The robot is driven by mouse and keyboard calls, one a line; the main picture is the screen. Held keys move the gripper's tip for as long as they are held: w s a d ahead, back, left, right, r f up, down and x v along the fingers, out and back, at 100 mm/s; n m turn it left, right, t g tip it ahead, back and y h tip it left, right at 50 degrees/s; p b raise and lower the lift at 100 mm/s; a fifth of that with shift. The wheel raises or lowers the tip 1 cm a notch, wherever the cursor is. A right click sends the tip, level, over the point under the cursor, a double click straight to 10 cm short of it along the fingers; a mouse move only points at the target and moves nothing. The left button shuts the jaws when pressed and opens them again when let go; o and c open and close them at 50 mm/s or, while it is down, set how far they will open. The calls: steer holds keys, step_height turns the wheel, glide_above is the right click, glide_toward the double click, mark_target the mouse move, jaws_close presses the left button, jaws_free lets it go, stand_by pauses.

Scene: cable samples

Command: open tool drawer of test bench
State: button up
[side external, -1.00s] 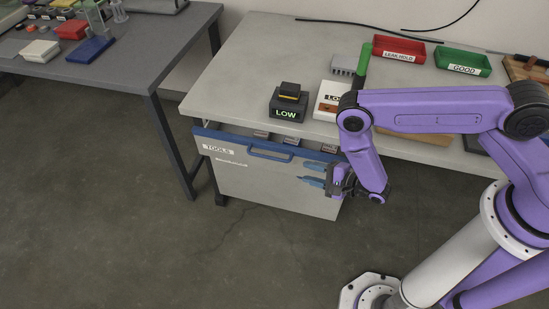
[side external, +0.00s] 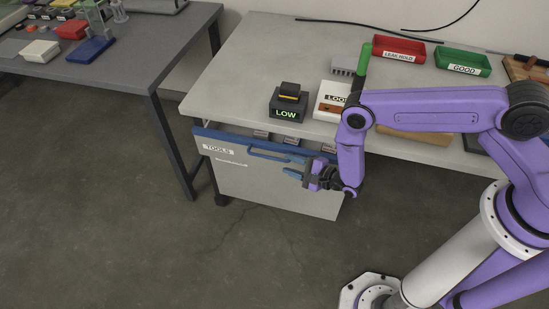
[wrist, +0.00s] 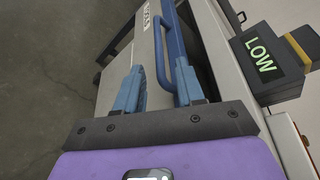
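The tool drawer (side external: 260,185) has a pale front, a TOOLS label and a blue top edge. It stands partly out from the bench, with a narrow gap behind its top edge. Its blue bar handle (side external: 268,154) runs along the upper front and shows in the wrist view (wrist: 176,50). My gripper (side external: 300,168) is at the right part of the drawer front, just below and right of the handle. In the wrist view its two blue fingers (wrist: 160,82) are apart, with nothing held. The right finger is near the handle's close end; I cannot tell whether they touch.
On the bench above stand a dark device reading LOW (side external: 288,106) and a white box (side external: 331,100). A red tray (side external: 399,48) and a green tray (side external: 462,61) lie farther back. A second table (side external: 130,70) stands left. The floor before the drawer is clear.

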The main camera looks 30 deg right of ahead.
mark_target(275, 159)
steer(key=shift+x, duration=3.45)
jaws_close()
